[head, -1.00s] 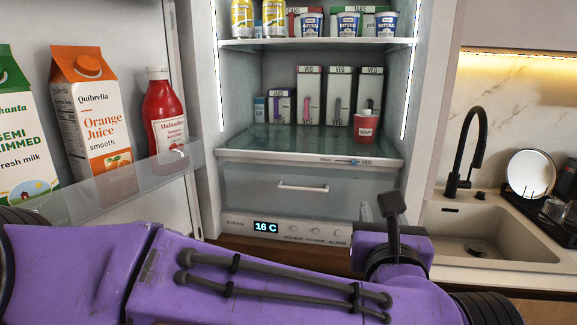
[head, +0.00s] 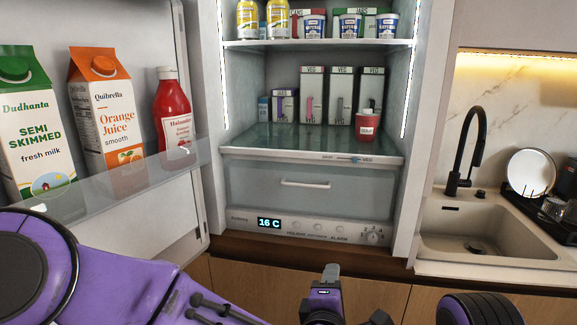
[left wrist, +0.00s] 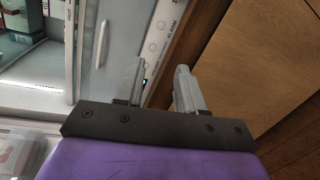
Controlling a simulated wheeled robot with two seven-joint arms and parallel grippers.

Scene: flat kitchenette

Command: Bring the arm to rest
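My left arm, purple, comes in from the lower left of the head view. My left gripper (head: 329,276) is low in front of the wooden cabinet front below the open fridge, clear of the shelves. In the left wrist view its two grey fingers (left wrist: 158,72) stand apart with nothing between them, so it is open and empty.
A sink (head: 485,225) is at right. Wooden cabinet fronts (head: 240,285) lie below.

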